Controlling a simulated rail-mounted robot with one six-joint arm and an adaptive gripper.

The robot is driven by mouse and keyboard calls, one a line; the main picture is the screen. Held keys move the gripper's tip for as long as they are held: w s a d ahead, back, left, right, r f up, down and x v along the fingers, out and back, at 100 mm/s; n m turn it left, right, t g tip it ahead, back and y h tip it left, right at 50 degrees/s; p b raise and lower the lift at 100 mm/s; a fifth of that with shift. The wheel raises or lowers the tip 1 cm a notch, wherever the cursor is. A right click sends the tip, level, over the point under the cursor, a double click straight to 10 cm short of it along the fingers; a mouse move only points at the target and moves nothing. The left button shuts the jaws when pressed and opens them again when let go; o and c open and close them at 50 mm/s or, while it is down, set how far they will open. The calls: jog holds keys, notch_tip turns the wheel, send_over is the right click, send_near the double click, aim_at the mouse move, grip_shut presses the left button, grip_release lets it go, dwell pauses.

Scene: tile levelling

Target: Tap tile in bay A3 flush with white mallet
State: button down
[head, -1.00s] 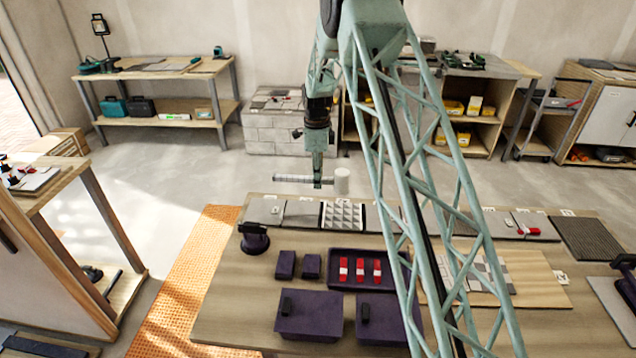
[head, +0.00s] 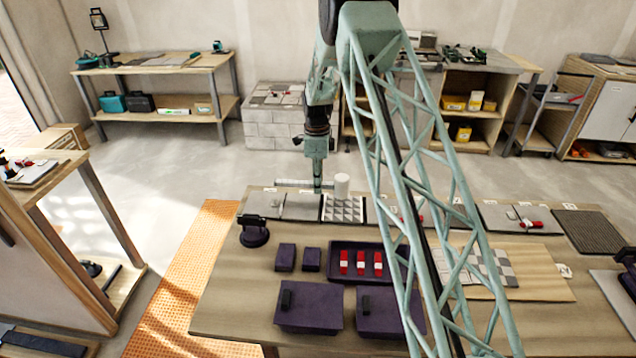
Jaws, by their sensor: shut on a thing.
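My gripper (head: 317,185) is shut on the mallet, over the back edge of the workbench. The mallet lies level in the jaws, its grey handle (head: 291,182) to the left and its white head (head: 342,184) to the right. The white head appears just above or behind a light tile with a raised pyramid pattern (head: 342,209); contact cannot be told. Flat grey tiles (head: 303,206) lie to the left of it in the same row. The bay labels are too small to read, so I cannot tell which is A3. My arm hides part of the row.
A purple tray (head: 335,271) holds red-and-white pieces. Purple boxes (head: 309,305) and a dark suction-cup-like tool (head: 254,231) stand on the workbench (head: 225,300). A ribbed dark mat (head: 592,231) lies at right. The front left of the bench is clear.

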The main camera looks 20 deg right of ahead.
jog(key=shift+f+b, duration=0.35)
jog(key=shift+f, duration=0.95)
jog(key=shift+r+p, duration=0.95)
jog(key=shift+r, duration=1.6)
notch_tip(320, 180, down, 6)
jog(key=b, duration=0.2)
jog(key=shift+b, duration=0.3)
jog(key=shift+r+p, duration=1.1)
jog(key=shift+r, duration=1.65)
jog(key=shift+s+a+r, duration=0.1)
jog(key=shift+a, duration=0.1)
